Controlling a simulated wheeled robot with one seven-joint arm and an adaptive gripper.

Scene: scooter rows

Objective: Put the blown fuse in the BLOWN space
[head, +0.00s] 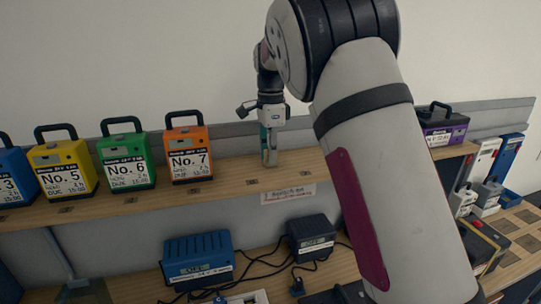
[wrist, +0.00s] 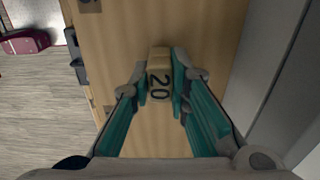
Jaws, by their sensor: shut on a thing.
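My gripper (head: 268,158) hangs over the upper wooden shelf, to the right of the orange No. 7 box. In the wrist view my gripper (wrist: 161,72) has its teal fingers on both sides of a small tan fuse (wrist: 159,85) marked 20, and is shut on it. The shelf's wood shows beneath the fuse; I cannot tell whether the fuse touches it. Whether its element is blown does not show.
Orange No. 7 (head: 188,152), green No. 6 (head: 126,160) and yellow No. 5 (head: 66,168) boxes line the shelf at left. A purple and black box (head: 443,126) stands at right. Chargers (head: 197,259) and cables lie on the lower shelf. The shelf around my gripper is clear.

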